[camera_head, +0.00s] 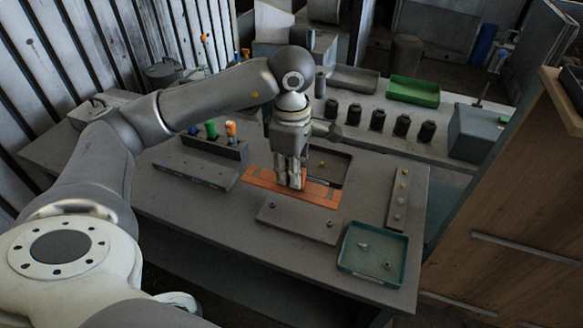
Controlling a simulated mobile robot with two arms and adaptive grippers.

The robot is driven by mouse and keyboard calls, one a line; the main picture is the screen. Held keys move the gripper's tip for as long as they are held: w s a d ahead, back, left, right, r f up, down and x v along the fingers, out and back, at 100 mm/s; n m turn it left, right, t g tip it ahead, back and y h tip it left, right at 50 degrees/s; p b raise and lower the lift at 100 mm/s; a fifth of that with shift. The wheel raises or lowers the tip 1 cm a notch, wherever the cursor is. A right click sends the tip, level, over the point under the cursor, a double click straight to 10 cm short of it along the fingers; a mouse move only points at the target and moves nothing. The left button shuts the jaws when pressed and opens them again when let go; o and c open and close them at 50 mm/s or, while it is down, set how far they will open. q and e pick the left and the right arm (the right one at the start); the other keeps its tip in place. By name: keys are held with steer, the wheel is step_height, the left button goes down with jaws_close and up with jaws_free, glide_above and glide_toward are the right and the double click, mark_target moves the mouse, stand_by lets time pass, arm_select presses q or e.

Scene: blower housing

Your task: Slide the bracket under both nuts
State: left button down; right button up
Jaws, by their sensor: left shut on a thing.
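The orange bracket (322,192) is a long flat piece behind a grey plate on the table. My left gripper (291,186) points down and is shut on the bracket near its middle, hiding part of it. The grey plate (297,223) lies just in front of the bracket. Two small knobs that look like the nuts stand on it, a left nut (272,205) and a right nut (331,225). I cannot tell whether the bracket touches the plate. My right gripper is out of view.
A green tray (347,265) with small parts lies at the front right. A narrow strip with pegs (398,198) is at the right. A dark tray (340,160) sits behind the bracket. A long grey block (194,177) lies left. Table is clear at front left.

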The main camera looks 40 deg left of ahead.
arm_select(q)
steer(key=f+b, duration=0.4)
steer(key=f, duration=0.2)
steer(key=w+f+b, duration=0.1)
steer(key=f+b, duration=0.3)
steer(key=f, duration=0.2)
steer(key=f+b, duration=0.4)
steer(key=f, duration=0.2)
steer(key=shift+w+a+f, duration=0.15)
steer(key=shift+w+f, duration=0.1)
steer(key=shift+w, duration=0.15)
steer(key=shift+w+f+b, duration=0.2)
steer(key=shift+f+b, duration=0.6)
steer(key=shift+f+b, duration=0.45)
steer(key=shift+b, duration=0.1)
steer(key=shift+r, duration=0.1)
steer(key=shift+a+b, duration=0.1)
steer(key=shift+b, duration=0.2)
steer(key=shift+w, duration=0.1)
